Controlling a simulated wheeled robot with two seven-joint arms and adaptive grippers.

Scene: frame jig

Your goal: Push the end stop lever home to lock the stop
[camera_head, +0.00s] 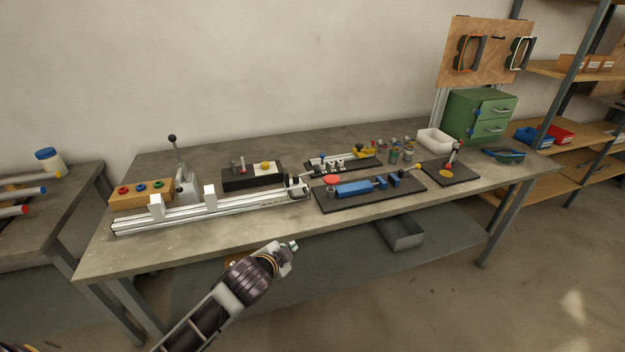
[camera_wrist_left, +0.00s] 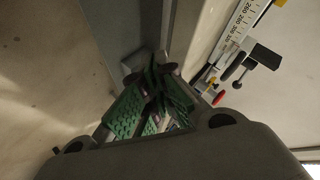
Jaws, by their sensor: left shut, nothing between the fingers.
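The aluminium rail (camera_head: 215,212) lies along the front of the workbench. The end stop (camera_head: 298,184) sits at its right end, small and dark. In the left wrist view the scale of the rail (camera_wrist_left: 240,25) shows at the upper right, with a black block (camera_wrist_left: 264,57) and a dark, slim lever (camera_wrist_left: 237,63) beside it. I cannot tell how far the lever is turned. My left gripper (camera_head: 292,246) is below and in front of the bench edge, apart from the stop. In the left wrist view its green-padded fingers (camera_wrist_left: 152,105) are shut and empty. My right gripper is not in view.
A grey bin (camera_head: 402,235) is under the bench. The front edge strip of the workbench (camera_head: 240,230) is clear.

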